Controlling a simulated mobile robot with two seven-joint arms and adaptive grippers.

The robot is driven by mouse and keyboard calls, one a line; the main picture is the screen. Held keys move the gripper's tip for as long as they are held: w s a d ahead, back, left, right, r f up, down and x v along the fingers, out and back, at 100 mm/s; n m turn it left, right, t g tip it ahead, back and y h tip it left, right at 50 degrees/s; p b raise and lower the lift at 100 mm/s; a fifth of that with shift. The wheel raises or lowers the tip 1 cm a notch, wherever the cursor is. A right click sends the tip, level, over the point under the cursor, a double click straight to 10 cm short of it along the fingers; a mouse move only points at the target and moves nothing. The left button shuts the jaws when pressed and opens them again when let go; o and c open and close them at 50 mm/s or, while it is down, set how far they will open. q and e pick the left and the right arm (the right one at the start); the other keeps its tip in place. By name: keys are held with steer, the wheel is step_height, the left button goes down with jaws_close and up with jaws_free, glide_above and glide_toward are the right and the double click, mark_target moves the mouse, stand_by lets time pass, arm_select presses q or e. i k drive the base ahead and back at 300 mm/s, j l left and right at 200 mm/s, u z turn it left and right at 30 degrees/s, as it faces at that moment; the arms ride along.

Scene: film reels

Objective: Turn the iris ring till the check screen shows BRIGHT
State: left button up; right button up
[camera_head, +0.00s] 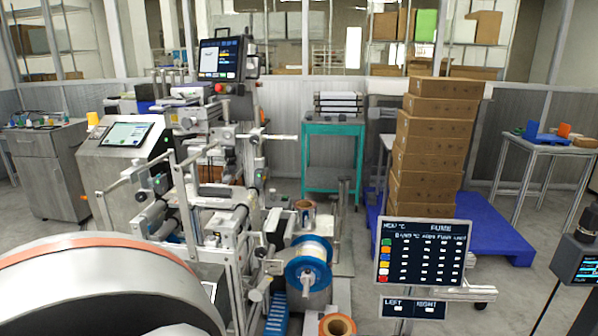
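Neither of my grippers shows in the head view. I cannot make out an iris ring. Several screens are in view, and I cannot tell which is the check screen. A dark panel (421,253) at lower right shows rows of small text and coloured squares, too small to read fully. Below it a small panel (413,307) reads LEFT and RIGHT. A dark device (578,262) with a small lit screen is cut off by the right edge. A monitor (221,60) stands on top of the film machine (214,200). I cannot read BRIGHT on any screen.
A large grey roll (90,290) with an orange band fills the lower left. A blue-flanged reel (308,264) sits on the machine's front. Stacked cartons (430,150) stand on a blue pallet (505,235). A teal cart (333,127) is behind. Grey floor is open at right.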

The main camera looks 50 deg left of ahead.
mark_target(229, 168)
steer(key=k+j+z, duration=0.1)
steer(key=j, duration=0.35)
steer(key=k+j, duration=0.15)
steer(key=j, duration=0.25)
steer(key=k+j+z, duration=0.15)
steer(key=j, duration=0.3)
steer(key=k+j, duration=0.15)
steer(key=j, duration=0.25)
steer(key=k+j+z, duration=0.15)
steer(key=j, duration=0.25)
steer(key=k+j+z, duration=0.1)
steer(key=j, duration=0.3)
steer(key=k, duration=0.05)
